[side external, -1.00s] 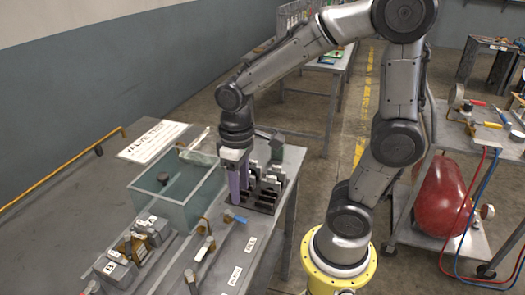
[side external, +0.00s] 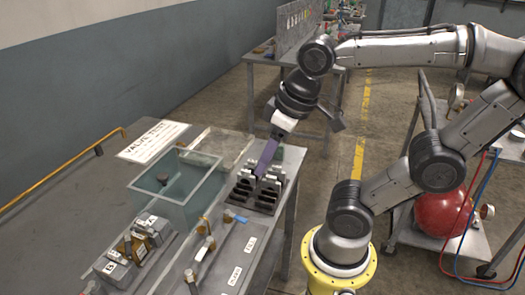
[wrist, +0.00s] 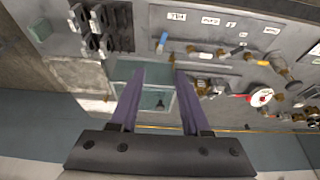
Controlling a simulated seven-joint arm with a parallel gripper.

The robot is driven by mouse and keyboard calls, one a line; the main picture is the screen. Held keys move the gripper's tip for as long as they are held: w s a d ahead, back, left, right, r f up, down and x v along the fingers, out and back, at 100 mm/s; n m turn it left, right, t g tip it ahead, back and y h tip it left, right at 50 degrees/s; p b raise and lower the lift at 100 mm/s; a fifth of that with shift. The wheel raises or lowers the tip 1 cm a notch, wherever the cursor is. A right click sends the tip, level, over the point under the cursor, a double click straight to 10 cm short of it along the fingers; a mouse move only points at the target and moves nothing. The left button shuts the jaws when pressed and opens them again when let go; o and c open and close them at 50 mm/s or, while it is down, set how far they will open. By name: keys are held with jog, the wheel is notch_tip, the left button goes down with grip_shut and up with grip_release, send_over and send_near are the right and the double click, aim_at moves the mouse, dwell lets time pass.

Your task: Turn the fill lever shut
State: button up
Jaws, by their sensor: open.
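A blue-handled lever (side external: 236,217) sits on the bench-top panel, just right of the glass tank. It also shows in the wrist view (wrist: 162,42), beside a small white label. The label text is too small to read, so I cannot tell which lever is the fill lever. My gripper (side external: 262,172) has long purple fingers, tilted, over the black slotted rack behind the blue lever. In the wrist view my gripper (wrist: 160,76) has its fingers apart with nothing between them; the tank shows beyond the gap.
The open-topped glass tank (side external: 150,210) stands left of the black rack (side external: 243,195). Grey and brass blocks (side external: 115,270) sit at the front left. A white valve sign (side external: 153,141) lies at the back. A brass fitting (side external: 203,226) stands near the blue lever.

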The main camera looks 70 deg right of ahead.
jog(key=m, duration=0.3)
jog(key=r+m, duration=0.1)
jog(key=m, duration=0.6)
jog(key=shift+w+a+r+t, duration=0.15)
jog(key=shift+w+a+t, duration=0.15)
jog(key=shift+w+a, duration=0.05)
dwell(0.3)
